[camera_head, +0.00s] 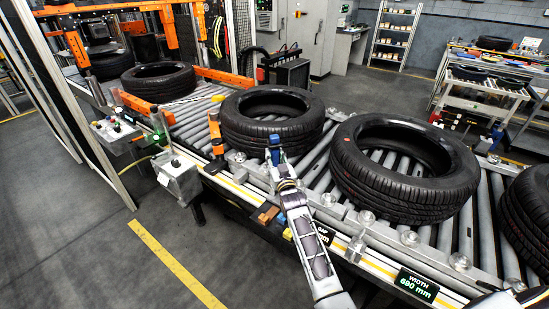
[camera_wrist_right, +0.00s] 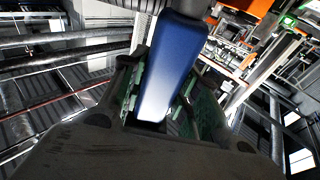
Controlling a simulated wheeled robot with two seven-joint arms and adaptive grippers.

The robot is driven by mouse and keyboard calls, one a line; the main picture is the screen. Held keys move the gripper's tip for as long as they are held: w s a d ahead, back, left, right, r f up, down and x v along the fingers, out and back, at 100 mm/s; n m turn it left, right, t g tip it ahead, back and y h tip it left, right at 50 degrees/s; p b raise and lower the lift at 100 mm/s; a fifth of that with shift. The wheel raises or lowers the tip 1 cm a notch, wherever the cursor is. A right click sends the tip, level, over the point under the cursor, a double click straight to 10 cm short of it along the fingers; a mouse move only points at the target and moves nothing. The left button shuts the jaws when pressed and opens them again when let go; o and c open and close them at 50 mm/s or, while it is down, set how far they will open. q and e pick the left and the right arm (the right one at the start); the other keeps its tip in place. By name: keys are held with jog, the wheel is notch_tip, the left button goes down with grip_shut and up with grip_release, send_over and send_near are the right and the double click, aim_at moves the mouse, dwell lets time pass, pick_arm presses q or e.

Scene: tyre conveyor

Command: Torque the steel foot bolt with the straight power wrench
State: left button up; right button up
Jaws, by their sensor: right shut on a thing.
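My right gripper (camera_head: 279,168) reaches over the conveyor's near rail beside a tyre. It is shut on a blue tool (camera_head: 273,145), perhaps the straight power wrench. In the right wrist view the blue body (camera_wrist_right: 170,68) stands up between the fingers (camera_wrist_right: 160,110); its working end is hidden. Several round steel heads line the near rail, such as one (camera_head: 460,262) at the right and one (camera_head: 366,217) right of my arm. I cannot tell which is the foot bolt.
Large tyres (camera_head: 405,175) (camera_head: 262,128) lie on the rollers around the gripper. An orange upright piece (camera_head: 215,135) stands on the rail to its left. A control box (camera_head: 180,178) stands by the conveyor. A width display (camera_head: 415,285) is on the front edge. The left floor is clear.

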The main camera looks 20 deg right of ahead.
aim_at(276, 149)
jog(key=shift+r, duration=0.55)
jog(key=shift+r+p, duration=0.7)
jog(key=shift+p, duration=0.1)
jog(key=shift+r+p, duration=0.95)
jog(key=shift+r, duration=0.2)
jog(key=shift+f, duration=0.15)
